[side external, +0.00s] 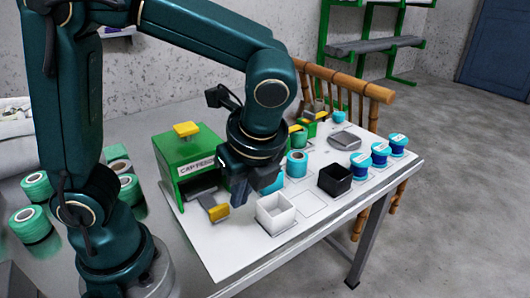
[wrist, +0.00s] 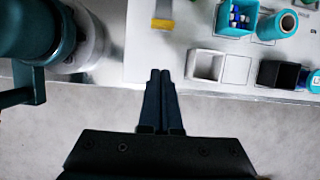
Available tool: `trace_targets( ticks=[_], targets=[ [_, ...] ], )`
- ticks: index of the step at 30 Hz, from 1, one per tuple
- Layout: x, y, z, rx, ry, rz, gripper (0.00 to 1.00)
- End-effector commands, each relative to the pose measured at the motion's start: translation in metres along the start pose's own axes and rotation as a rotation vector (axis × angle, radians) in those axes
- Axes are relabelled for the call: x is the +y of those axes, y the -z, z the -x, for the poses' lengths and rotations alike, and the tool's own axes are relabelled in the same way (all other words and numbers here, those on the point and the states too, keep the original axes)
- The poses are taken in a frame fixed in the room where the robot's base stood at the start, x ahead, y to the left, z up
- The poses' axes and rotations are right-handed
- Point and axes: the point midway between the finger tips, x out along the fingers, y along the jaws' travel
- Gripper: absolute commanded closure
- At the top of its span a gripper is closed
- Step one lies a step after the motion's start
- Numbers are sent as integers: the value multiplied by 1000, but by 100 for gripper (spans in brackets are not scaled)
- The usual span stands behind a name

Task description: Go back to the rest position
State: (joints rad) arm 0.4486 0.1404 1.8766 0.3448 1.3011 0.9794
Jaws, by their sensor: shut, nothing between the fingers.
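My gripper (side external: 238,193) points down above the front part of the white board (side external: 222,250). In the wrist view my gripper (wrist: 160,75) has its two fingers together with nothing between them. In that view the fingertips appear over the table's edge, left of the white box. No blue cable strand can be made out. Blue spools (side external: 379,154) stand in a row at the board's right end. A light-blue spool (side external: 297,163) stands mid-board and also shows in the wrist view (wrist: 275,25).
A green box (side external: 190,150) with a yellow knob and a yellow-ended piece (side external: 218,212) are beside my gripper. An open white box (side external: 275,213) and a black box (side external: 335,180) stand near the front edge. Green spools (side external: 34,224) are at left. A bamboo rail (side external: 345,85) lines the back.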

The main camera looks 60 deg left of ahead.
Motion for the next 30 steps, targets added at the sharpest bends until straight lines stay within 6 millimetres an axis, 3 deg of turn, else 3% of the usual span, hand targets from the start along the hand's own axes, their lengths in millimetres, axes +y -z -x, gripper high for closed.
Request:
trace_targets(
  ticks=[5,12,21,24,30],
  targets=[
    [2,-24,14,58,51,134,100],
    [24,-46,26,252,137,607,100],
    [40,-41,27,555,165,1311,100],
    [40,-34,25,621,130,1460,100],
    [36,-30,26,667,90,1584,100]
  ],
)
